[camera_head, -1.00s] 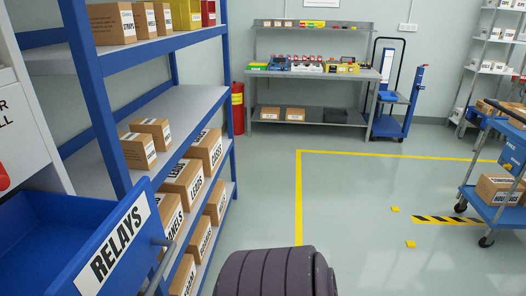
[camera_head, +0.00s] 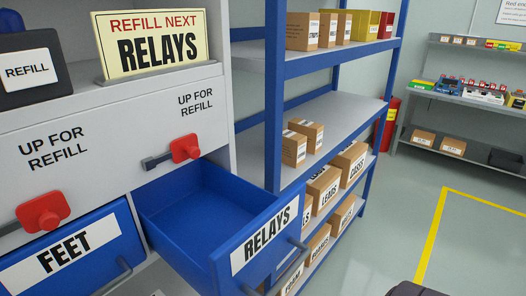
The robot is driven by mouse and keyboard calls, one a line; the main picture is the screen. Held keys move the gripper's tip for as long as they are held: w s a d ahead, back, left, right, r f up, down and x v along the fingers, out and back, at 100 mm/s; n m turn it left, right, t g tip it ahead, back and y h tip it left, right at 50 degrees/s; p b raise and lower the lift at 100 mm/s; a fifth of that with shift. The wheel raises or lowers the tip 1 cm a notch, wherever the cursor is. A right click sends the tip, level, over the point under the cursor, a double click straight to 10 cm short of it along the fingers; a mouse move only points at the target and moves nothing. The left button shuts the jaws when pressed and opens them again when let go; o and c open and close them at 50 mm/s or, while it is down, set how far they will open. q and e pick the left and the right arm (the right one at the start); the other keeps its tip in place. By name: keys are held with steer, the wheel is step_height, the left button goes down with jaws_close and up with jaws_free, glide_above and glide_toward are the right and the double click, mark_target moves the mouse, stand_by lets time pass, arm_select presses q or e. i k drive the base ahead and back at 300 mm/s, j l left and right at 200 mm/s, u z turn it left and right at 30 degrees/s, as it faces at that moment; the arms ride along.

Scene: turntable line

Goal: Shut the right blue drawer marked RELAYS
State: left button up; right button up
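The blue drawer marked RELAYS (camera_head: 205,208) is pulled out of the grey cabinet (camera_head: 110,118), to the right of the FEET drawer. Its inside looks empty. Its front panel carries a white RELAYS label (camera_head: 265,237) and a grey bar handle on its outer side. The blue drawer marked FEET (camera_head: 75,258) sits beside it on the left and looks shut. Neither of my grippers shows; only a dark rounded part, probably of my arm, shows at the bottom right edge.
Red knobs (camera_head: 185,148) (camera_head: 43,213) sit on the cabinet face above the drawers. A REFILL NEXT RELAYS sign (camera_head: 152,42) and a dark REFILL box (camera_head: 35,72) stand on top. A blue-framed shelf (camera_head: 345,112) with cartons stands close on the right. Floor beyond it is clear.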

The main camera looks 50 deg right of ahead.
mark_target(224, 233)
steer(key=l+z, duration=0.1)
steer(key=z, duration=1.25)
